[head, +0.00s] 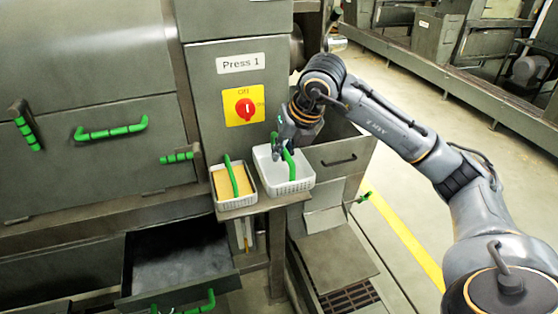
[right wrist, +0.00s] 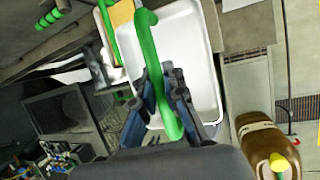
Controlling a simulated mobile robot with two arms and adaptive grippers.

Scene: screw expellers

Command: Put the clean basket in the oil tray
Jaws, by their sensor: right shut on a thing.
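The clean basket (head: 298,184) is white, empty inside and has a green handle. It sits upright on a small ledge below the Press 1 panel. My right gripper (head: 284,146) reaches down over it and is shut on its green handle. In the right wrist view the fingers (right wrist: 162,80) straddle the handle (right wrist: 148,45), with the white basket (right wrist: 198,60) behind. An open drawer-like tray (head: 180,286) with a greyish, cloudy inside lies low at the left; I cannot tell for sure that it is the oil tray. My left gripper is not in view.
A second white basket (head: 238,203) with yellowish content and a green handle stands close left of the clean basket. A red switch on a yellow plate (head: 244,107) is on the panel above. A brown jug (right wrist: 268,140) shows in the wrist view. Open floor lies at the right.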

